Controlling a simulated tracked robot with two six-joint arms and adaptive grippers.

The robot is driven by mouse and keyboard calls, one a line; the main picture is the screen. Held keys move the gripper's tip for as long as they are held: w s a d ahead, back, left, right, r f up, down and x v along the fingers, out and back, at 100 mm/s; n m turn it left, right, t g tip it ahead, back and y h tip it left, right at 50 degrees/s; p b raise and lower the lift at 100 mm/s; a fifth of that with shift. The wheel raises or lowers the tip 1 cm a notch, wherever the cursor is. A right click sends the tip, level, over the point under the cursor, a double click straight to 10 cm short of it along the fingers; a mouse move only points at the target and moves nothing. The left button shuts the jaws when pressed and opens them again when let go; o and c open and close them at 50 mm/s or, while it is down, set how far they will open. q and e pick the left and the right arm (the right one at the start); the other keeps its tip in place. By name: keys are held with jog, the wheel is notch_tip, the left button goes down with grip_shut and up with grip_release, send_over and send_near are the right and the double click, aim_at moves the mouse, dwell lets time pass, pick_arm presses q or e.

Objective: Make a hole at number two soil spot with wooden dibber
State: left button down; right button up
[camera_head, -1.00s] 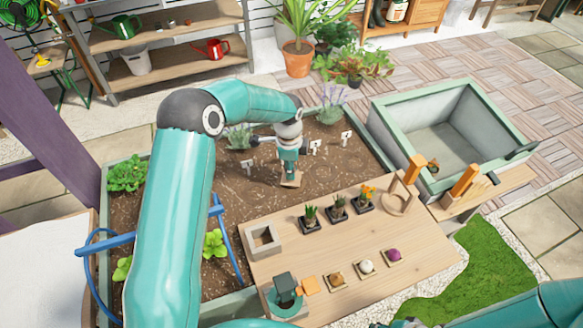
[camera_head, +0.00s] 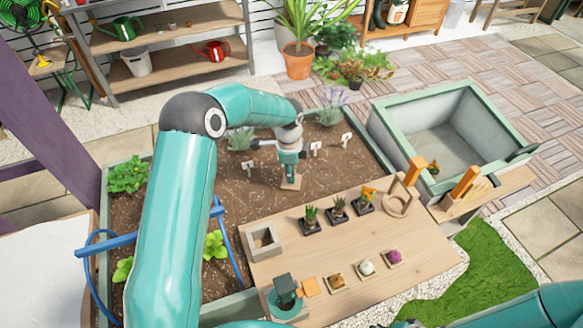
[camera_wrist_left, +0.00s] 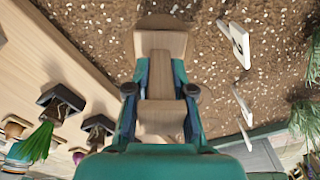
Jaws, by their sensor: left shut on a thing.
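My left gripper (camera_head: 291,164) points down over the brown soil bed (camera_head: 200,262), shut on the wooden dibber (camera_head: 291,183). In the left wrist view the dibber (camera_wrist_left: 161,44) is a pale wooden block between the fingers (camera_wrist_left: 160,92), its wide far end against a soil background. I cannot tell whether its end touches the soil. Three white markers stand in the bed: one (camera_head: 248,168) left of the gripper, a middle one (camera_head: 315,149) to its right, and one (camera_head: 347,140) farther right. Their numbers are too small to read. My right gripper is out of view.
A wooden board (camera_head: 420,262) in front carries small potted plants (camera_head: 338,208), several small items on square bases (camera_head: 366,267) and a square grey pot (camera_head: 264,240). A green-rimmed basin (camera_head: 440,135) stands at right. Lavender (camera_head: 330,108) grows behind the markers.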

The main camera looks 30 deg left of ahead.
pick_arm(q)
jog(key=shift+f+b, duration=0.3)
jog(key=shift+f, duration=1.55)
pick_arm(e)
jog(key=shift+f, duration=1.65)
pick_arm(q)
jog(key=shift+r, duration=0.1)
jog(key=shift+r+p, duration=2.3)
jog(key=shift+r, duration=1.15)
jog(key=shift+r+p, duration=1)
jog(key=shift+r, duration=0.55)
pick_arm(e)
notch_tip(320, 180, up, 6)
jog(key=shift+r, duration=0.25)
pick_arm(q)
jog(key=shift+r, duration=0.15)
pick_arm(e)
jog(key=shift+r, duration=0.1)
pick_arm(q)
jog(key=shift+r+p, duration=1.65)
jog(key=shift+r, duration=0.7)
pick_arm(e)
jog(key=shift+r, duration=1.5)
